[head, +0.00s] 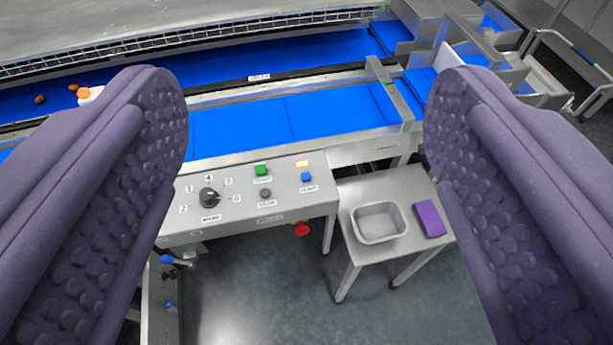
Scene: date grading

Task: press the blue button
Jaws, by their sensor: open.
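My gripper (305,120) is open, with one purple, bumpy finger on each side of the picture. The gap between the fingers is empty. The panel and the blue button show through this gap, apart from the fingers. Nothing hides the blue button.
The panel also has a green button (261,170), a black knob (209,197), a dark round button (265,193) and a red knob (302,229) below its edge. A side table (360,262) holds a grey bin (379,223) and a purple block (429,219). Blue belts (330,112) run behind.

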